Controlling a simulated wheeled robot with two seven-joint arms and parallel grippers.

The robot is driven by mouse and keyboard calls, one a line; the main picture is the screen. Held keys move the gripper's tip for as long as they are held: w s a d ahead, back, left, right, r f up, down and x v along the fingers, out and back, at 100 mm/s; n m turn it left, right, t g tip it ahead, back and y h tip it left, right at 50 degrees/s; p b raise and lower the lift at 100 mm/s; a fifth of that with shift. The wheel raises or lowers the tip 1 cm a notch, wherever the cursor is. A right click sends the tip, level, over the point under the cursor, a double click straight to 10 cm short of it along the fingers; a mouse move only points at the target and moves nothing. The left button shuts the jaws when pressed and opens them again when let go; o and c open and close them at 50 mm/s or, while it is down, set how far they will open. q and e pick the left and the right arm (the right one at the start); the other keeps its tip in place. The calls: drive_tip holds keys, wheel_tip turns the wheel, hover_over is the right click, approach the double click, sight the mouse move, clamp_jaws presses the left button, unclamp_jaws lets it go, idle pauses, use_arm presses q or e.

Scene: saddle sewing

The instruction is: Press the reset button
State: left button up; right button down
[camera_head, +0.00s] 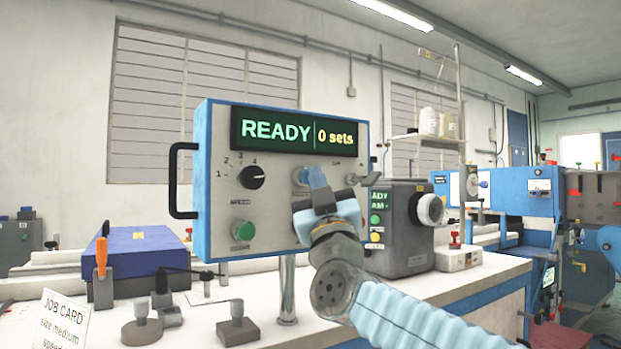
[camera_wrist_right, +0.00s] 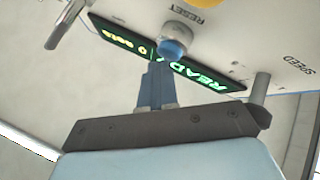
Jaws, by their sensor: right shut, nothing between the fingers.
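The control box (camera_head: 222,130) stands on a post, with a lit display reading "READY 0 sets" (camera_head: 293,131). The reset button (camera_wrist_right: 172,47) is a round blue cap in a grey collar, with RESET printed beside it in the right wrist view. My right gripper (camera_head: 317,178) is in front of the box face, its fingers shut and empty and covering much of the button area in the head view. In the right wrist view the fingertips (camera_wrist_right: 156,70) are right at the button's edge; I cannot tell if they touch it. My left gripper is not in view.
The box face also carries a black selector knob (camera_head: 252,177), a green button (camera_head: 243,230) and a lever (camera_head: 357,179). A grey machine (camera_head: 400,240) stands close behind on the right. A blue box (camera_head: 140,250) and small metal tools sit at the left.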

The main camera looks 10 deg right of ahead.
drive_tip(key=shift+s+d+b, duration=0.25)
drive_tip(key=shift+s+b, duration=0.1)
drive_tip(key=shift+s, duration=0.35)
drive_tip(key=shift+f, duration=0.1)
drive_tip(key=s, duration=0.1)
drive_tip(key=s+d+b, duration=0.1)
drive_tip(key=s, duration=0.2)
drive_tip(key=shift+s+d+b, duration=0.35)
idle(0.5)
